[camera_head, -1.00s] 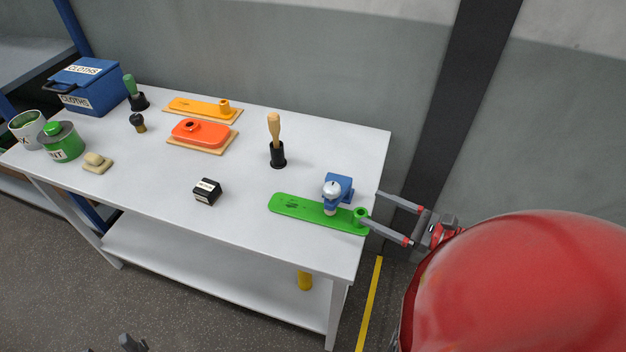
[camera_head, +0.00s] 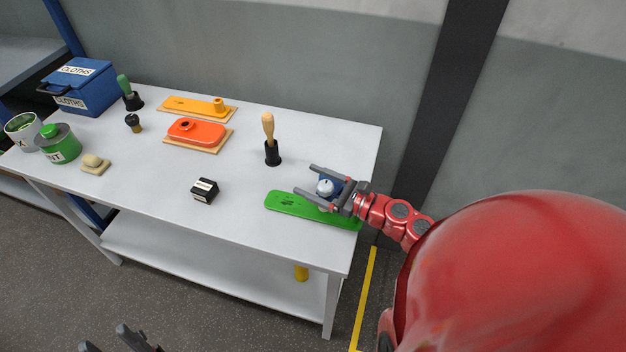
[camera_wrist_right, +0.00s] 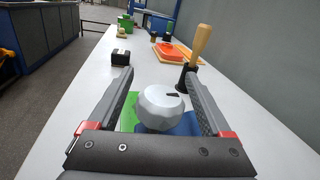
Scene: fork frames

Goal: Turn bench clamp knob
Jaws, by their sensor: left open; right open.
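The bench clamp is blue with a pale silver knob (camera_head: 325,187) on it, at the right end of the workbench. It holds a long green plate (camera_head: 290,204) that lies along the bench's front edge. My right gripper (camera_head: 304,180) is open, with one finger on each side of the knob. In the right wrist view the knob (camera_wrist_right: 160,107) sits between the spread fingers, apart from both, with a dark mark on its top. The blue clamp body (camera_wrist_right: 187,124) shows behind and below it, partly hidden. My left gripper (camera_head: 104,340) is open, low at the bottom edge, away from the bench.
A wooden-handled tool in a black holder (camera_head: 272,152) stands behind the clamp. A black block (camera_head: 204,191) lies left of the green plate. Orange parts (camera_head: 198,132), cans (camera_head: 59,144) and a blue cloths box (camera_head: 86,86) are further left.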

